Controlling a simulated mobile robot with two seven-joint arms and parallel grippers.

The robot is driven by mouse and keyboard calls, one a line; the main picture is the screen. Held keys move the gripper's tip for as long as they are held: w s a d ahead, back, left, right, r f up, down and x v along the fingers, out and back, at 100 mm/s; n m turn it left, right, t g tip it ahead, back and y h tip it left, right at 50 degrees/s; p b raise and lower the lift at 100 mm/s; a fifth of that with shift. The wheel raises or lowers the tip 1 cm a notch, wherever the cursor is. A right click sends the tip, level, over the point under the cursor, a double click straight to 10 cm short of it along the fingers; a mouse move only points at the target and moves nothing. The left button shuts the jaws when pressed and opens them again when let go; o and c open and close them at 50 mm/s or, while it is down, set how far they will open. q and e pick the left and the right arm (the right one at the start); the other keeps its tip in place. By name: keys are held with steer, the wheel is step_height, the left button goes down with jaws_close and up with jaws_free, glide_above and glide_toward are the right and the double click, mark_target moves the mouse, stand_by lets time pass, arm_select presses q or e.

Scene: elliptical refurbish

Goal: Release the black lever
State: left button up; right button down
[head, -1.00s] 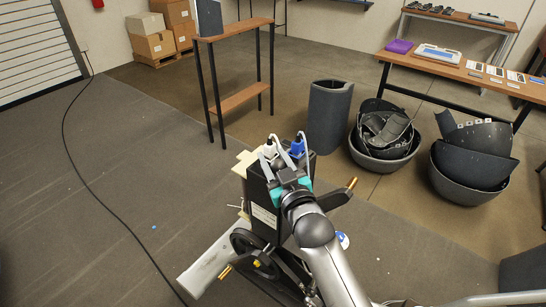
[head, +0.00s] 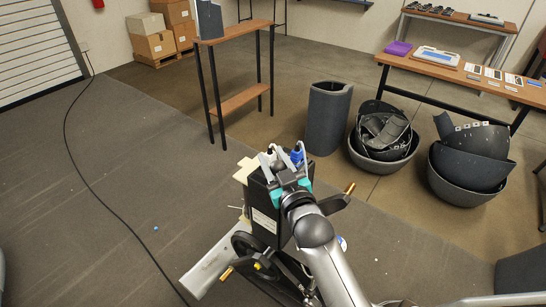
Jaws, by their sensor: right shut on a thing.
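The elliptical machine stands upright below the middle of the head view, with a tall black housing (head: 262,207), a black wheel (head: 250,254) and black crank arms with brass-coloured pins. My right gripper (head: 283,155) is at the top of the housing, its two pale fingers pointing away from me. It is shut on a small dark part there, which I take to be the black lever; the fingers and wrist mostly hide it. A blue part shows beside the right finger. My left gripper is not in view.
A narrow wooden shelf stand (head: 238,31) stands behind the machine. A dark grey curved panel (head: 327,118) and two round tubs (head: 384,163) (head: 464,188) of dark covers stand to the right. A black cable (head: 91,194) crosses the floor at left, which is otherwise mostly clear.

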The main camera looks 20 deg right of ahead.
steer(key=shift+r, duration=0.4)
steer(key=c, duration=0.8)
jaws_free()
steer(key=o, duration=0.4)
steer(key=shift+f, duration=0.15)
steer(key=shift+c, duration=0.2)
steer(key=shift+s, duration=0.1)
steer(key=s+d+p, duration=0.1)
steer(key=s, duration=1.4)
steer(key=shift+p, duration=0.4)
